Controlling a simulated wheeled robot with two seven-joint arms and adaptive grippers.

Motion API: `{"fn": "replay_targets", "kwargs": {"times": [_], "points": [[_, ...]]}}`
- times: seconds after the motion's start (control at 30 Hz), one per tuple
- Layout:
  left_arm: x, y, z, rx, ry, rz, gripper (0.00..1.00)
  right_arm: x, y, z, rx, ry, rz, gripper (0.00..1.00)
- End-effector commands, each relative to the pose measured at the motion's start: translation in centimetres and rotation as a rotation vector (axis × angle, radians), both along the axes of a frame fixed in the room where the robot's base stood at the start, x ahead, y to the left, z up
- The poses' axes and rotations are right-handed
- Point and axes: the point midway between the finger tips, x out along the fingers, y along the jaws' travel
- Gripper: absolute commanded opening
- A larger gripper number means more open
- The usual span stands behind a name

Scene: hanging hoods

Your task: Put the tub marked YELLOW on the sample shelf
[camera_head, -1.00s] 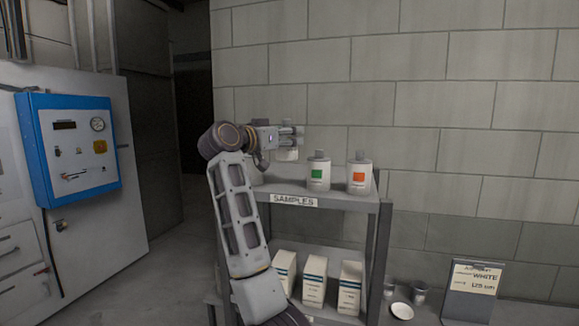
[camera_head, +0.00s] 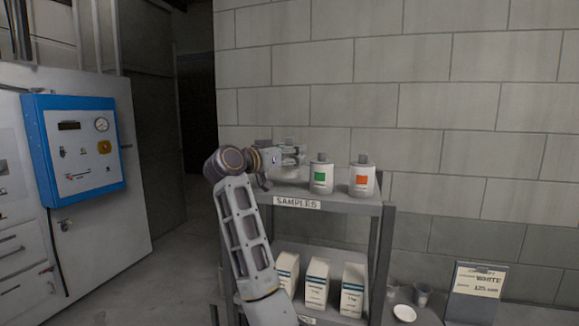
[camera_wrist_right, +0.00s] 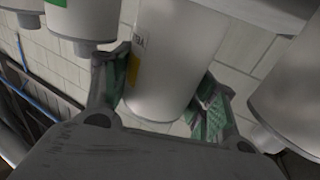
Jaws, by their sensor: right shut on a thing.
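My right gripper (camera_head: 292,156) is at the left part of the top board of the shelf unit labelled SAMPLES (camera_head: 297,203). In the right wrist view its two fingers (camera_wrist_right: 165,92) are closed on both sides of a white tub (camera_wrist_right: 172,45) with a yellow label edge. In the head view this tub (camera_head: 285,174) is partly hidden by the gripper, its base close to the board. I cannot tell whether it touches. The green-label tub (camera_head: 320,178) stands just right of it, and the orange-label tub (camera_head: 362,180) farther right. My left gripper is out of view.
Another pale container (camera_wrist_right: 293,92) is close on the other side of the gripper. Cartons (camera_head: 318,284) stand on the lower shelf. A sign reading WHITE (camera_head: 478,282), cups (camera_head: 421,295) and a dish (camera_head: 404,313) are at lower right. A blue panel (camera_head: 82,148) is at left.

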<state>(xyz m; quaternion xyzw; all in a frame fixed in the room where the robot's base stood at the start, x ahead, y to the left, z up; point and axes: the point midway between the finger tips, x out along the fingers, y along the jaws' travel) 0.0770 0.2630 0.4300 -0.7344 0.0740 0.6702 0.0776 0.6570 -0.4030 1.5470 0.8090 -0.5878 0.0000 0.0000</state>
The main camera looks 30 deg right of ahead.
Motion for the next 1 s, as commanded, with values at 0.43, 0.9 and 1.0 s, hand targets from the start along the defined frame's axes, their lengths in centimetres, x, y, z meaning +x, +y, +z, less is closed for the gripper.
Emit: {"fn": "replay_targets", "kwargs": {"times": [0.43, 0.9, 1.0], "points": [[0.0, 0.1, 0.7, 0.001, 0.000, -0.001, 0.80, 0.0, 0.0, -3.3, -0.002, -0.002, 0.001, 0.43], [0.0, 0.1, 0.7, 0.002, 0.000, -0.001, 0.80, 0.0, 0.0, -3.7, -0.001, 0.000, 0.001, 0.43], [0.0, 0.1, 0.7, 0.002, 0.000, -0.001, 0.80, 0.0, 0.0, -3.8, 0.000, 0.000, 0.000, 0.67]]}}
